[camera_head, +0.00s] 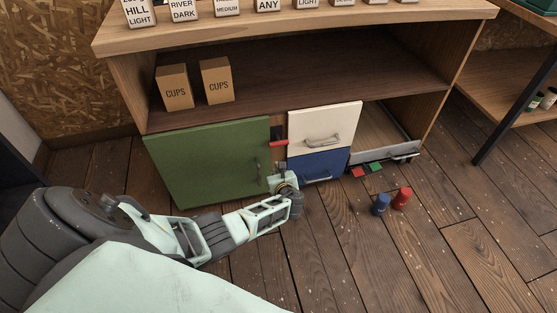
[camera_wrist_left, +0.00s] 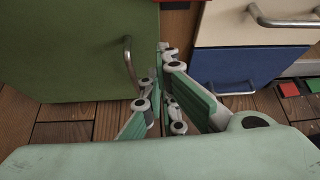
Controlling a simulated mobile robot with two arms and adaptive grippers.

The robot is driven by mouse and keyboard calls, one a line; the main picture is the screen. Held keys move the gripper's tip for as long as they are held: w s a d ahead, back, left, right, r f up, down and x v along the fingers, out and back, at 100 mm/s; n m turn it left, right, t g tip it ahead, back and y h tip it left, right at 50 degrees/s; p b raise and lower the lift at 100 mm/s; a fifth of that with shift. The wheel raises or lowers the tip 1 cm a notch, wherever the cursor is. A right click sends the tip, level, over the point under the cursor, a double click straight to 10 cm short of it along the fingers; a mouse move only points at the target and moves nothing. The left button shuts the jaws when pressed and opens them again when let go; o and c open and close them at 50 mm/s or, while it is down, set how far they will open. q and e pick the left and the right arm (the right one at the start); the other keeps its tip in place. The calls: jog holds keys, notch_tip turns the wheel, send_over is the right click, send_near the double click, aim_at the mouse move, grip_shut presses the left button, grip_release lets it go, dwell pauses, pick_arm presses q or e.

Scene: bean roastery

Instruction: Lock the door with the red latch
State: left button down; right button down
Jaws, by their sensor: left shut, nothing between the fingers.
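The green door (camera_head: 208,160) fills the lower left of the cabinet and looks shut or nearly so. It also fills the upper left of the left wrist view (camera_wrist_left: 70,55), with its metal handle (camera_wrist_left: 129,66) near its right edge. The red latch (camera_head: 279,143) is a small, roughly level bar right of the door's upper right edge. I cannot tell whether it overlaps the door. My left gripper (camera_head: 281,173) is shut and empty, below the latch, by the gap between door and drawers. Its fingers show in the wrist view (camera_wrist_left: 165,85). My right gripper is out of view.
A cream drawer (camera_head: 322,128) and a blue drawer (camera_head: 318,165), both with metal handles, stand close right of the latch. An open tray (camera_head: 398,151) lies further right. Two CUPS boxes (camera_head: 174,88) sit on the shelf.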

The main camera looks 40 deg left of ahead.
pick_arm(q)
jog(key=p+v, duration=0.1)
jog(key=v, duration=0.1)
jog(key=shift+s+d+r, duration=0.15)
jog(key=shift+d, duration=0.15)
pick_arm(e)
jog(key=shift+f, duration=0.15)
